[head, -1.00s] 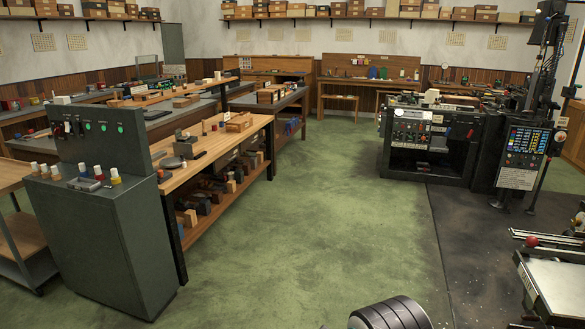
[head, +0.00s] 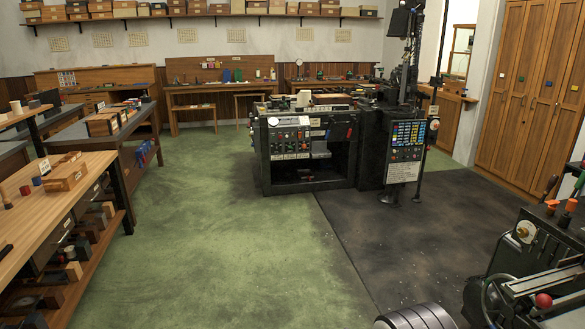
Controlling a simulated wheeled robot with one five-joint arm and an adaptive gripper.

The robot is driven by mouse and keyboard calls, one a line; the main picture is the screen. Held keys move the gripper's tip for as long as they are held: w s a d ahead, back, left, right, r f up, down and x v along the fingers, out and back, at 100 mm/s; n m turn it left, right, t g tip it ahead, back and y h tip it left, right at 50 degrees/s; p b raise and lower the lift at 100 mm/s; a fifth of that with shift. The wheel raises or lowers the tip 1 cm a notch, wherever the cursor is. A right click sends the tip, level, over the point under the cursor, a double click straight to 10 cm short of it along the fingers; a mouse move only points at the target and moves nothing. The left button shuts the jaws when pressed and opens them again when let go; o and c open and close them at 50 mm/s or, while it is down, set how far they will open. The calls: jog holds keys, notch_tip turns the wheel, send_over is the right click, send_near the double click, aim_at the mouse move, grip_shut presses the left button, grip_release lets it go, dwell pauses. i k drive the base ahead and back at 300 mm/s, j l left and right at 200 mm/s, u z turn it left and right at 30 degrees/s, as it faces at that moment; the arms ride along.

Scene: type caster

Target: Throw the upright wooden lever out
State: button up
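A brown wooden handle (head: 551,186) stands up, leaning a little, on the dark machine (head: 530,250) at the right edge in the head view. It may be the upright wooden lever; its lower end is hard to make out. The machine is partly cut off by the frame's right edge. My gripper is not in view, so its distance from the handle does not show.
A black machine (head: 305,150) with a control panel (head: 407,145) stands at centre back. A workbench (head: 60,195) runs along the left. Wooden cabinets (head: 527,85) line the right wall. The green floor (head: 220,240) in the middle is clear.

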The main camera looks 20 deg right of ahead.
aim_at(552, 182)
jog(key=i+l+z, duration=0.1)
jog(key=i+z, duration=0.35)
jog(key=i+j+z, duration=0.1)
jog(key=i+z, duration=0.3)
jog(key=i+j+z, duration=0.3)
jog(key=i+z, duration=0.15)
jog(key=i, duration=0.15)
jog(key=i+z, duration=0.3)
jog(key=z, duration=0.15)
jog(key=i+z, duration=0.3)
jog(key=z, duration=0.15)
jog(key=i+j+z, duration=0.25)
jog(key=z, duration=0.15)
